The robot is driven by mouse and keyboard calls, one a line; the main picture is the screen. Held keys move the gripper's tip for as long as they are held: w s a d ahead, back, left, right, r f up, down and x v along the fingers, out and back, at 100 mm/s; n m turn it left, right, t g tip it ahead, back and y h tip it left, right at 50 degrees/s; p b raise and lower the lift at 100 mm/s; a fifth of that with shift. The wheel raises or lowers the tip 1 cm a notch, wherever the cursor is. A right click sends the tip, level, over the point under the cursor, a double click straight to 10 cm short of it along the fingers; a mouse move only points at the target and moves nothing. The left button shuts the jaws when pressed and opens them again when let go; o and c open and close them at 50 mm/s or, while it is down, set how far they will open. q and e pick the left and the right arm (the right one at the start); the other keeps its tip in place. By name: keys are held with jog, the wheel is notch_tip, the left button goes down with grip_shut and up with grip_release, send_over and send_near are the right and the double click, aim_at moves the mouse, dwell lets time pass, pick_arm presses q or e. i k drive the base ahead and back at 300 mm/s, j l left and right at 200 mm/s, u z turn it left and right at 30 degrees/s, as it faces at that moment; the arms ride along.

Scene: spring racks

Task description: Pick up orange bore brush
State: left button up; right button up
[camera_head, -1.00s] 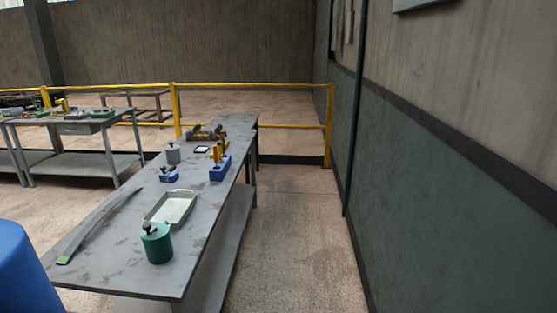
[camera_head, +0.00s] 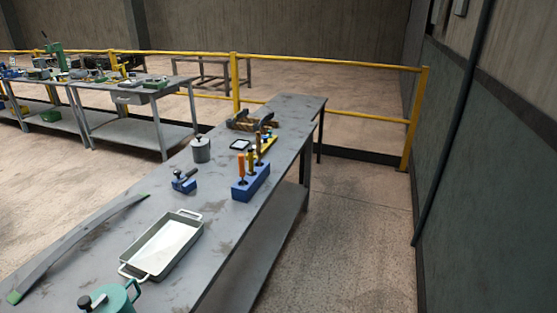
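An orange-handled tool (camera_head: 241,165), which looks like the orange bore brush, stands upright in a blue block (camera_head: 251,186) on the long grey table (camera_head: 215,233). Its lower end is hidden in the block. Neither of my grippers is in view.
A yellow railing (camera_head: 340,116) runs behind.

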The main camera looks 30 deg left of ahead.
aim_at(241, 157)
jog(key=i+u, duration=0.2)
jog(key=i, duration=0.75)
jog(key=i+l+u, duration=0.2)
jog(key=i, duration=0.75)
jog(key=i+u, duration=0.2)
jog(key=u, duration=0.3)
jog(key=i+l+u, duration=0.1)
jog(key=u, duration=0.35)
jog(key=i+l+u, duration=0.2)
jog(key=u, duration=0.3)
jog(key=i, duration=0.1)
